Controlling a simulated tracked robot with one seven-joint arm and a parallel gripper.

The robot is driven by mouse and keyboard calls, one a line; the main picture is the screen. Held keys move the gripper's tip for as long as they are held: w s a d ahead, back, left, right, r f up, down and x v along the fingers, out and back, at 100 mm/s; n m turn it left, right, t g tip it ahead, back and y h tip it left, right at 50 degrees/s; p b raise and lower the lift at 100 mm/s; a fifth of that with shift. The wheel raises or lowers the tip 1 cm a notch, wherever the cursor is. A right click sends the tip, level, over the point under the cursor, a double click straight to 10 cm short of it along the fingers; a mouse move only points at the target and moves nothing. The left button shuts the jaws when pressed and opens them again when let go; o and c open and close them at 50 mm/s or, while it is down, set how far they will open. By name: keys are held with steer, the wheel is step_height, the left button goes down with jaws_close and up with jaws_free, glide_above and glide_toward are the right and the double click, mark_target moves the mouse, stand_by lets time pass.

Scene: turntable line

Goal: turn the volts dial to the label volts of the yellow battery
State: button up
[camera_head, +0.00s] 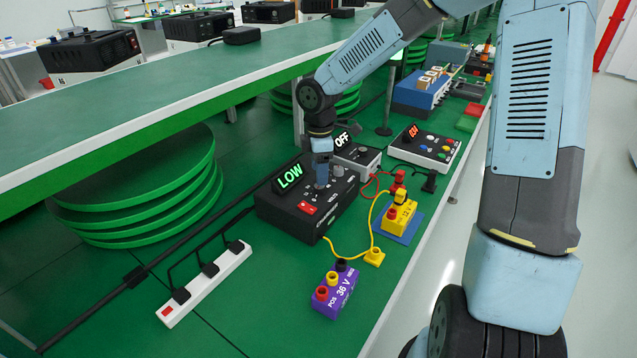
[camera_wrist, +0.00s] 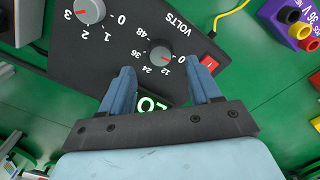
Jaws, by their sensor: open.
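The black power box (camera_head: 306,214) has a lit green "LOW" display. In the wrist view its grey volts dial (camera_wrist: 161,57) has a red pointer mark on its face, and the surrounding numbers include 0, 12, 24, 36 and 48. I cannot read the pointer's setting surely. My gripper (camera_wrist: 159,66) is open, with one finger on each side of the volts dial and the dial near the fingertips; contact cannot be told. In the head view my gripper (camera_head: 322,180) is over the box and hides the dial. The yellow battery (camera_head: 401,218), labelled 12 V, sits on a blue base.
A second dial (camera_wrist: 90,10), numbered 0 to 3, and a red switch (camera_wrist: 208,63) are on the box. A purple 36 V battery (camera_head: 336,290), a yellow lead and a white power strip (camera_head: 206,283) lie nearby. A shelf (camera_head: 150,95) runs above, behind the box.

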mark_target(319, 189)
steer(key=shift+f, duration=2.4)
steer(key=c, duration=1)
steer(key=shift+m, duration=0.3)
steer(key=m, duration=0.4)
steer(key=shift+w+r+m, duration=0.1)
steer(key=shift+m, duration=2.5)
steer(key=shift+w, duration=0.1)
